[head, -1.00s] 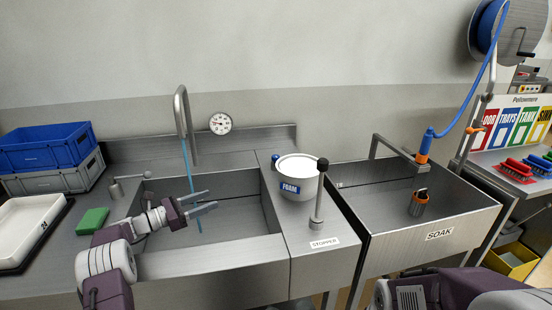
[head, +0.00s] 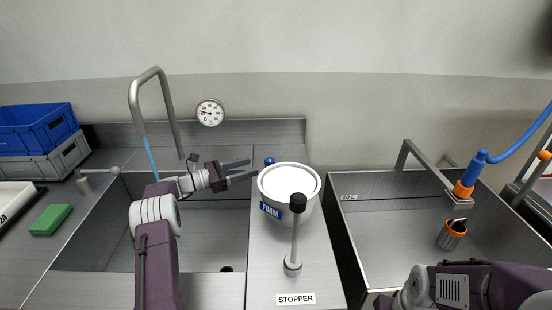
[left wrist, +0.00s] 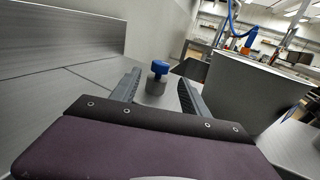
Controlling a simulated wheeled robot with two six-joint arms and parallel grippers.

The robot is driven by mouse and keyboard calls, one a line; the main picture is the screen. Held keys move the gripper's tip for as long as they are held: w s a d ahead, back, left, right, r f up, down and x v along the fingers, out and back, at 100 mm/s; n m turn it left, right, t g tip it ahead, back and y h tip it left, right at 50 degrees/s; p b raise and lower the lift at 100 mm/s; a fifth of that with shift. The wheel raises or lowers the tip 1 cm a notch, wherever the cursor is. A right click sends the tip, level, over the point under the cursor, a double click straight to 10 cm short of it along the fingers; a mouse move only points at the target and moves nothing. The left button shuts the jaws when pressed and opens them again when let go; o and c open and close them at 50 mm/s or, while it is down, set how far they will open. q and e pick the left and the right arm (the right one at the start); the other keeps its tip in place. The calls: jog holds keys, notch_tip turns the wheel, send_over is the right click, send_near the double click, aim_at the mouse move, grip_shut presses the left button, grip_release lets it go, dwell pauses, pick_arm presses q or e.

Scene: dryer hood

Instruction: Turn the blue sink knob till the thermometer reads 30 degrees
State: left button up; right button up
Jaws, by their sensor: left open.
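In the left wrist view the blue knob (left wrist: 160,68) stands upright on a grey base, ahead of and between my open fingers. My left gripper (head: 244,170) is open and empty, its fingertips a little short of the knob and apart from it. The round thermometer (head: 210,112) is on the wall behind the sink; its reading is too small to tell. My right gripper is out of view; only its arm shows.
The FOAM tub (head: 289,190) stands right beside the knob. A stopper lever (head: 296,235) rises in front of it. The curved faucet (head: 155,90) pours blue water into the left sink. The soak sink (head: 390,250) is at right. Crates (head: 40,140) and a green sponge (head: 50,219) are at left.

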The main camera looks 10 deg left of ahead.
aim_at(270, 159)
pick_arm(q)
jog(key=x, duration=0.7)
jog(key=shift+w+d+f, duration=0.1)
jog(key=shift+d+f, duration=0.1)
jog(key=shift+d, duration=0.05)
jog(key=shift+w+d+r, duration=0.15)
jog(key=shift+w+d, duration=0.3)
jog(key=shift+d, duration=0.1)
grip_shut()
jog(key=shift+r, duration=0.1)
